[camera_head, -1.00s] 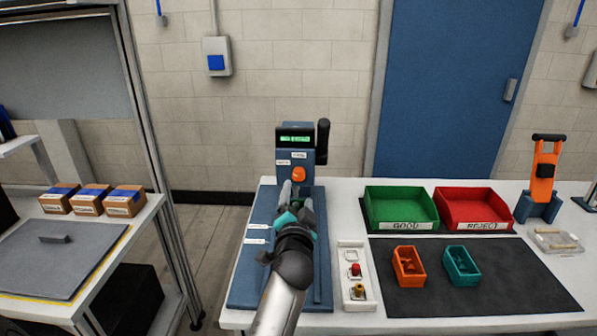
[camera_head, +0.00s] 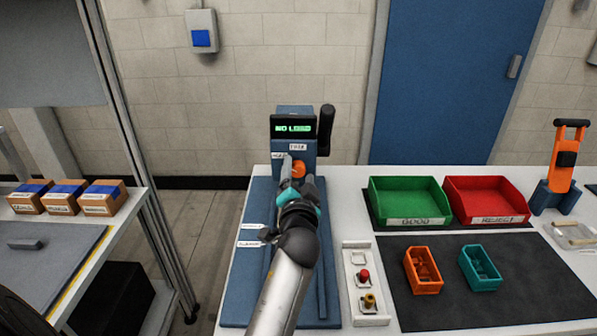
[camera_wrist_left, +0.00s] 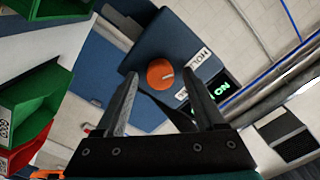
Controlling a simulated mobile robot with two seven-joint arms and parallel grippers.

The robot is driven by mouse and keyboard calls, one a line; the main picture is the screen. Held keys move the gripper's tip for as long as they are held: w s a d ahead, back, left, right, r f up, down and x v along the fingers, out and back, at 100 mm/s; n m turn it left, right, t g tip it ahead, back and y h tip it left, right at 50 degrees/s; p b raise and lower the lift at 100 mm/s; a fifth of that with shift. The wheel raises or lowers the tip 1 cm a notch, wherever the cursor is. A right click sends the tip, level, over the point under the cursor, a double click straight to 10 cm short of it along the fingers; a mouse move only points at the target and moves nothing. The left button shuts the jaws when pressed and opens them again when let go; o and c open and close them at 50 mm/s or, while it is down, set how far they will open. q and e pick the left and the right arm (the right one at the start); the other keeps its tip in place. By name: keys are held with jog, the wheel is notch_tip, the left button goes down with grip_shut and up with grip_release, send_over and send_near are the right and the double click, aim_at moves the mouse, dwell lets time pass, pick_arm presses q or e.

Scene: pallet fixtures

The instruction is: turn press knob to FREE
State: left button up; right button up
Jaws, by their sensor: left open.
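The press (camera_head: 295,122) is a blue fixture with a green-lit display (camera_head: 293,128) at its top and a black handle (camera_head: 326,128) at its right. Its orange knob (camera_head: 299,167) is partly covered by my gripper in the head view. In the left wrist view the knob (camera_wrist_left: 160,73) is round with a white mark, beside a label that seems to read HOLD (camera_wrist_left: 197,60). My left gripper (camera_head: 292,182) is open in front of the knob. Its fingers are apart, with the knob showing between and beyond their tips; contact is not visible. My right gripper is not in view.
A green bin (camera_head: 409,201) and a red bin (camera_head: 486,200) stand at the right, behind a dark mat (camera_head: 450,300) with an orange tray (camera_head: 423,270) and a teal tray (camera_head: 480,268). A white button box (camera_head: 360,285) sits right of my arm.

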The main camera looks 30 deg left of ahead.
pick_arm(q)
grip_shut()
dwell(0.5)
jog(key=shift+m, duration=0.3)
jog(key=m+p, duration=0.2)
jog(key=m, duration=0.3)
jog(key=m+p, duration=0.2)
jog(key=m, duration=0.4)
jog(key=shift+f+m+p, duration=0.1)
jog(key=shift+m+p, duration=0.2)
jog(key=shift+m, duration=0.1)
dwell(0.4)
